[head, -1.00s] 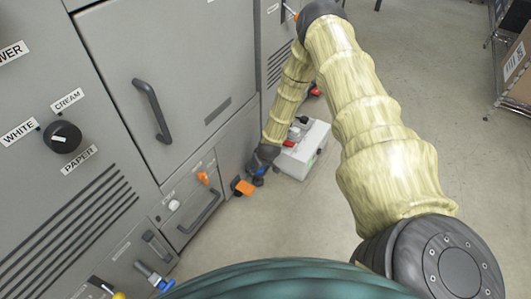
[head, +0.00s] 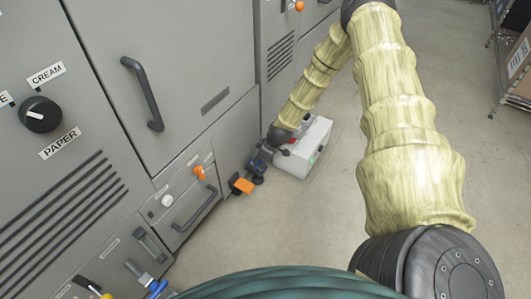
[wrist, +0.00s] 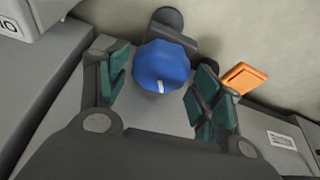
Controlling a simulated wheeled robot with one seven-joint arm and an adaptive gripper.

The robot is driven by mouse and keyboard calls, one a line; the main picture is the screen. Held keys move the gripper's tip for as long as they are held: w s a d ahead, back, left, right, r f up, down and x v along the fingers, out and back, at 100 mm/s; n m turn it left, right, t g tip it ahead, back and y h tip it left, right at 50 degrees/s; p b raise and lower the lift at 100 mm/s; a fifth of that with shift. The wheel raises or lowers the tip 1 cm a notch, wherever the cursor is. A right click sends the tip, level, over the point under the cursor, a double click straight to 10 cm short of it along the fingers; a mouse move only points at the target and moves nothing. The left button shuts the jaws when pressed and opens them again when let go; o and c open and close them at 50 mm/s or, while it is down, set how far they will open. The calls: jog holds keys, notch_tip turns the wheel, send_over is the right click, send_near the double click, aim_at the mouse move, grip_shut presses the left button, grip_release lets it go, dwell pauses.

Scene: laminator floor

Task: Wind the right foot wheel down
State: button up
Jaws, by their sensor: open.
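The foot wheel is a blue round knob with a white mark, seen in the wrist view (wrist: 162,66). It sits on a dark grey foot. My gripper (wrist: 162,84) is open, with a green-padded finger on each side of the wheel. The wheel shows in the gap between the fingers, near their tips. I see no clear contact. In the head view my gripper (head: 262,155) is low by the machine's base, and it largely hides the wheel there.
An orange pedal (head: 242,186) sticks out beside the foot and shows right of the fingers in the wrist view (wrist: 243,78). A pale grey box (head: 314,145) stands on the floor close behind my gripper. The machine's front (head: 165,60) rises at left. Floor at right is open.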

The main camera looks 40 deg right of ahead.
jog(key=s+a+p+v, duration=0.1)
jog(key=a+p+v, duration=0.1)
jog(key=p+v, duration=0.4)
jog(key=shift+v, duration=2.3)
jog(key=s+a+r+m+g+p, duration=0.2)
jog(key=s+a+r+m+p, duration=0.1)
jog(key=s+a+r+p, duration=1.3)
jog(key=s+a+r+m+g+h+p, duration=0.1)
jog(key=s+a+r+p, duration=0.1)
jog(key=s+r+p, duration=0.6)
jog(key=s+a+r+m+h+p, duration=0.1)
jog(key=s+a+r+m+p, duration=0.1)
jog(key=s+r+p, duration=0.6)
jog(key=s+p, duration=0.2)
jog(key=p, duration=0.2)
jog(key=shift+s+a+g, duration=0.3)
jog(key=shift+s+g, duration=0.05)
jog(key=shift+g, duration=0.05)
